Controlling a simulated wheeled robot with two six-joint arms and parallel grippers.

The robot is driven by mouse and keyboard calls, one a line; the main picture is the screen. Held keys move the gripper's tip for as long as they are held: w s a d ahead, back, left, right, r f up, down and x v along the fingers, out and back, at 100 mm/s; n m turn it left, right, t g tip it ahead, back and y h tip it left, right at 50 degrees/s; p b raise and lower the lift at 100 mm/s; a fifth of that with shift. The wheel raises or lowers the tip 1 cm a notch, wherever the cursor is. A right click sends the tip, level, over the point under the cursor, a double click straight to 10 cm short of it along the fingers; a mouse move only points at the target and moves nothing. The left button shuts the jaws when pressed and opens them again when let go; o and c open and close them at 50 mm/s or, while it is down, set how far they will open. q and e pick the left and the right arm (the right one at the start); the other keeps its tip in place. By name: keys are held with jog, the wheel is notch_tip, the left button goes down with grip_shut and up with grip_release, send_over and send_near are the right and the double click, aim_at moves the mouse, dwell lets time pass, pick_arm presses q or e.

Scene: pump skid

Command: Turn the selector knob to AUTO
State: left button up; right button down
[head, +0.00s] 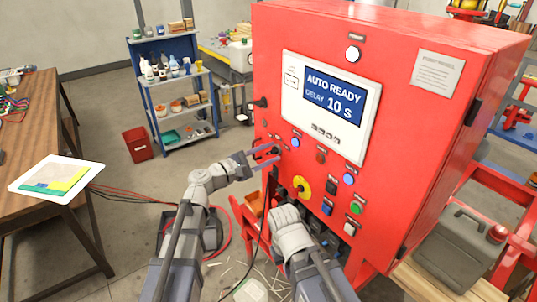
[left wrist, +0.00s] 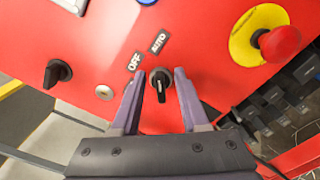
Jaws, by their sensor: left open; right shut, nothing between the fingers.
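The black selector knob (left wrist: 160,80) is on the red panel in the left wrist view, with the OFF label (left wrist: 135,61) and the AUTO label (left wrist: 158,43) above it. Its long grip runs nearly up and down in that picture; which label it points to I cannot tell for sure. My left gripper (left wrist: 160,74) is open, with one finger on each side of the knob; contact is not clear. In the head view my left gripper (head: 272,154) is at the panel's left side and hides most of the knob. My right gripper (head: 280,212) is shut and empty, lower, in front of the panel.
The red cabinet (head: 420,130) carries a display (head: 333,97) reading AUTO READY, DELAY 10 S. A red emergency button on a yellow ring (left wrist: 279,44) sits right of the knob; another black knob (left wrist: 57,72) sits left. A wooden table (head: 35,125) stands far left.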

pick_arm(q)
jog(key=v, duration=0.7)
jog(key=shift+s+a, duration=0.25)
jog(key=shift+a, duration=0.05)
jog(key=s+f+m+g+y, duration=0.3)
jog(key=s+f+m, duration=0.15)
jog(key=f, duration=0.35)
jog(key=s+f+m+g+y, duration=0.4)
jog(key=f+m, duration=0.1)
jog(key=f, duration=0.3)
jog(key=s+a+f+m+g+y, duration=0.3)
jog(key=s+a+f+m+y, duration=0.3)
jog(key=a, duration=0.4)
jog(key=s+d+m+y, duration=0.2)
jog(key=s+d, duration=0.4)
jog(key=d, duration=0.4)
jog(key=shift+s+m+g+y, duration=0.25)
jog(key=shift+m+g+y, duration=0.15)
jog(key=shift+m, duration=0.25)
jog(key=shift+f, duration=0.15)
